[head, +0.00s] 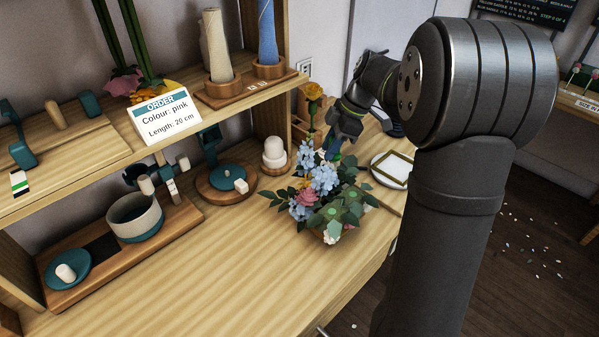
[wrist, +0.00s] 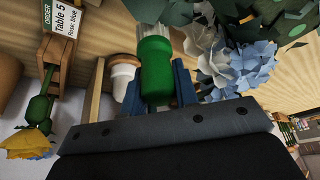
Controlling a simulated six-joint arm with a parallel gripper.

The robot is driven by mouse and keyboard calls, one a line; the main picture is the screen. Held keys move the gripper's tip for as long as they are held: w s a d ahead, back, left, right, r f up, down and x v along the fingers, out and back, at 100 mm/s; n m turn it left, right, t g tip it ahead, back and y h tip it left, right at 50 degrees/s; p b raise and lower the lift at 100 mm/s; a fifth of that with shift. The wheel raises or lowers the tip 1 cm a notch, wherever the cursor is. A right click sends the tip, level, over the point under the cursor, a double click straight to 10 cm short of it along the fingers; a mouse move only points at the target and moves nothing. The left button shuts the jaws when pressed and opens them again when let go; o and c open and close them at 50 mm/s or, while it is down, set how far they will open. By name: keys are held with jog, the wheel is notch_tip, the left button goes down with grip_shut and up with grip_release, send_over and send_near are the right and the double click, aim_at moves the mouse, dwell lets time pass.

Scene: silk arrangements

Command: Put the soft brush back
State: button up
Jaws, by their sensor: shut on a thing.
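The soft brush (wrist: 155,62) has a green handle and pale bristles that point to the top of the wrist view. My gripper (wrist: 158,86) is shut on it, with a blue jaw on each side of the green handle. In the head view my gripper (head: 334,148) is at the back of the bench, just behind and above the flower arrangement (head: 324,192). The brush is too small and covered there to make out clearly.
Blue flowers (wrist: 222,62) are close beside the brush in the wrist view. A yellow flower (head: 314,92) stands in a wooden holder behind the gripper. A white stacked piece (head: 274,155) and a framed plate (head: 392,168) flank the arrangement. The front bench is clear.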

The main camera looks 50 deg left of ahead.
jog(key=shift+s+a+f, duration=0.6)
jog(key=shift+a+f, duration=0.7)
jog(key=shift+f, duration=0.25)
jog(key=shift+s+a+f, duration=0.65)
jog(key=shift+a+f, duration=0.6)
jog(key=shift+f, duration=0.25)
jog(key=shift+s+a+f, duration=0.6)
jog(key=shift+a+f, duration=0.7)
jog(key=shift+f, duration=0.25)
jog(key=shift+f, duration=0.1)
jog(key=o, duration=1)
jog(key=shift+c, duration=0.2)
jog(key=v, duration=1.2)
jog(key=shift+s+a, duration=0.1)
jog(key=shift+s, duration=0.05)
